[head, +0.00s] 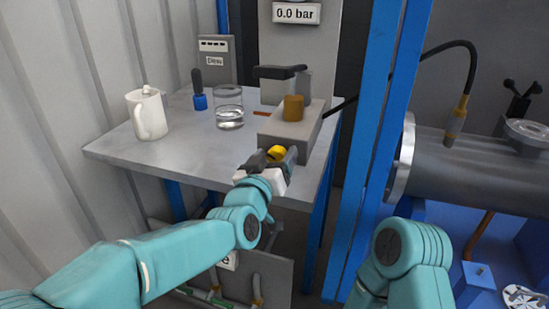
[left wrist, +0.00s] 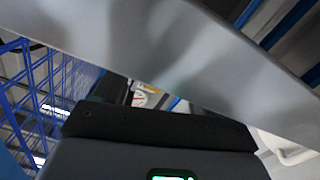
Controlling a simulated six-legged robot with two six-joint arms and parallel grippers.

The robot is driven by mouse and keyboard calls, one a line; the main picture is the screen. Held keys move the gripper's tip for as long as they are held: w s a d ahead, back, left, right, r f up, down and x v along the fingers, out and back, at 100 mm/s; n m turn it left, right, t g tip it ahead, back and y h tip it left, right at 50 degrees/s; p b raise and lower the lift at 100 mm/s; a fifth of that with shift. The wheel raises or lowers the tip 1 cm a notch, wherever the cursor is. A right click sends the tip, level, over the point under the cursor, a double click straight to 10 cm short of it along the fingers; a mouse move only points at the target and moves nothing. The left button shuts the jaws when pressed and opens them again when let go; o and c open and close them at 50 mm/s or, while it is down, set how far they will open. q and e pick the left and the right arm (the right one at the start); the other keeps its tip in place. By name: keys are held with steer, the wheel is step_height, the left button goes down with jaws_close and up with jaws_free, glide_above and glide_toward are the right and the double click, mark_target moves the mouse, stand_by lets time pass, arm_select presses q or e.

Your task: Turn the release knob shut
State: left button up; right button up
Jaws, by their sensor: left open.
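The yellow release knob (head: 277,152) sits at the front of the grey pump block (head: 285,125), on the table's near right corner. My left gripper (head: 272,160) is open at the knob, with dark fingertips on either side of it. I cannot tell whether the fingers touch it. The knob's lower part is hidden behind the gripper, so its turned position does not show. In the left wrist view a broad grey surface (left wrist: 200,60) crosses close to the camera, and the knob cannot be made out. My right arm shows at lower right, but its gripper does not.
A display (head: 296,13) reads 0.0 bar. A blue post (head: 375,150) and a grey cylinder (head: 470,170) stand right. The table's left front is clear.

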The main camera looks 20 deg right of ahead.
arm_select(q)
steer(key=c, duration=1.1)
steer(key=shift+o, duration=0.2)
steer(key=m, duration=0.3)
steer(key=shift+s+r+p, duration=0.1)
steer(key=shift+r+p, duration=0.05)
steer(key=shift+p, duration=0.15)
steer(key=m, duration=0.2)
steer(key=shift+m, duration=0.4)
steer(key=o, duration=0.8)
steer(key=shift+o, duration=1.3)
steer(key=shift+d, duration=0.15)
